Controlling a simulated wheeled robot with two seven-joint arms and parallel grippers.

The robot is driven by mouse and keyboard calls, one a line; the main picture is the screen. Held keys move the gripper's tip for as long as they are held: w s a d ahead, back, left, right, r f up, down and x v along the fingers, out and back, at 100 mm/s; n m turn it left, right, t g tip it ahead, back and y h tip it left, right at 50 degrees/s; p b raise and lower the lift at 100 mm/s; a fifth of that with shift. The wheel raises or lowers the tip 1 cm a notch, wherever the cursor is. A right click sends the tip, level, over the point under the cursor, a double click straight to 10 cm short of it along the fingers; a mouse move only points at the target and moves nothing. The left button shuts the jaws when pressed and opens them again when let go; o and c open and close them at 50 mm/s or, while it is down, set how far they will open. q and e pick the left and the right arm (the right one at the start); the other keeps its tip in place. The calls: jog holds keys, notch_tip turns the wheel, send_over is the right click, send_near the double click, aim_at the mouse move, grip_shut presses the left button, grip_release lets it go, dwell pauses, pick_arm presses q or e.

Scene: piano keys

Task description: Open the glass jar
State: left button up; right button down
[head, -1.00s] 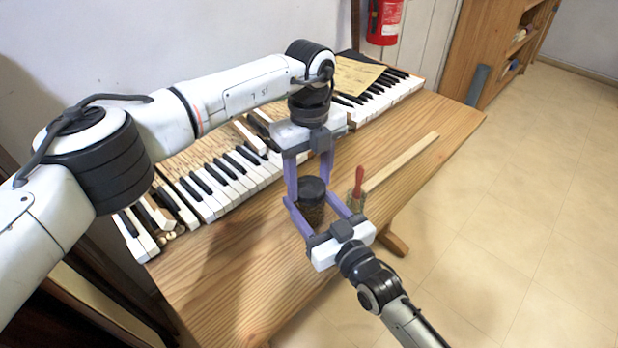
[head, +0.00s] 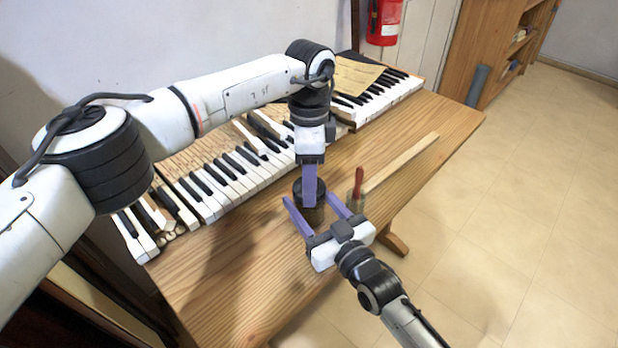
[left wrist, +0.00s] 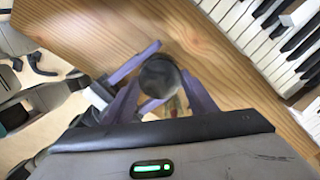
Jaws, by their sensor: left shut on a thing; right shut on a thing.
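The glass jar (head: 313,217) stands upright on the wooden table, with its round dark lid (left wrist: 159,77) on top. My left gripper (head: 309,204) points straight down from above and is shut on the lid; one finger hides part of the jar in the head view. In the left wrist view the left fingers (left wrist: 160,92) lie on either side of the lid. My right gripper (head: 310,204) reaches in level from the front right and is shut on the jar's body, below the lid. I cannot tell whether the lid has loosened.
A red-handled tool (head: 358,181) stands close right of the jar, beside a long wooden strip (head: 402,162). Piano keys (head: 235,175) lie along the table's back. The table (head: 250,270) is bare at the front left. A fire extinguisher (head: 384,20) hangs on the wall.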

pick_arm(q)
jog(key=shift+r, duration=0.2)
jog(key=shift+r, duration=0.9)
jog(key=shift+r, duration=2)
pick_arm(e)
jog(key=c, duration=0.6)
grip_release()
jog(key=shift+s, duration=0.1)
